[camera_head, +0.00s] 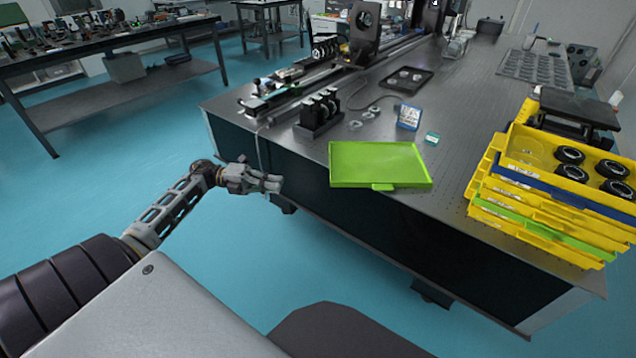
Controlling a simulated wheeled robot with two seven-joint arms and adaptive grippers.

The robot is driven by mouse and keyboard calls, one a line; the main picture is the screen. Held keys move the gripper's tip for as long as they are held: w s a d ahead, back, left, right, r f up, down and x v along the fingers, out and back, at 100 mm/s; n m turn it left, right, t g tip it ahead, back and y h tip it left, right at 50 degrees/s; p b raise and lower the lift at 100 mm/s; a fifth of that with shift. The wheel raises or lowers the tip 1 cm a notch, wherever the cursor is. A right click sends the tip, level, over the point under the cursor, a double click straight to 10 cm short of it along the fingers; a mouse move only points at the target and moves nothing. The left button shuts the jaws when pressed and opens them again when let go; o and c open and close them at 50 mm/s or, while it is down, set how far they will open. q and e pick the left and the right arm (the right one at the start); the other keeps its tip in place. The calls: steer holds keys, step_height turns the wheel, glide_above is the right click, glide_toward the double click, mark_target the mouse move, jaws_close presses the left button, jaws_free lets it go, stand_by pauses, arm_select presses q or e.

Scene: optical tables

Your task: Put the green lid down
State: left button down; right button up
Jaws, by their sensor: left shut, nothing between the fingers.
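The green lid (378,163) is a flat, shallow rectangle with a raised rim and a small tab on its front side. It lies on the optical table (450,150) at the near edge, and its front side reaches or slightly passes that edge. My left gripper (276,184) is shut and empty. It hangs beside the table's dark side, left of the lid and apart from it. My right gripper is not in view.
A stack of yellow trays (540,215) with black round parts in the top one stands right of the lid. A blue-white box (409,117), a small teal box (432,138) and a black lens holder (320,113) stand behind it. The floor at left is clear.

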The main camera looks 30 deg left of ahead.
arm_select(q)
steer(key=shift+d, duration=0.1)
stand_by(0.4)
steer(key=w+a+b+x, duration=0.1)
steer(key=w+x, duration=0.1)
steer(key=x, duration=1)
steer(key=shift+w+d, duration=0.3)
steer(key=shift+w, duration=0.1)
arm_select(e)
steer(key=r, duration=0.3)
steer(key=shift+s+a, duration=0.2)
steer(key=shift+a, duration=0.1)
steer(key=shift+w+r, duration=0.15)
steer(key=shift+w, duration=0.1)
arm_select(q)
steer(key=shift+w+d+b, duration=0.25)
steer(key=shift+w, duration=0.4)
steer(key=shift+w+d+b, duration=0.2)
steer(key=shift+w+d, duration=0.1)
steer(key=shift+w, duration=0.35)
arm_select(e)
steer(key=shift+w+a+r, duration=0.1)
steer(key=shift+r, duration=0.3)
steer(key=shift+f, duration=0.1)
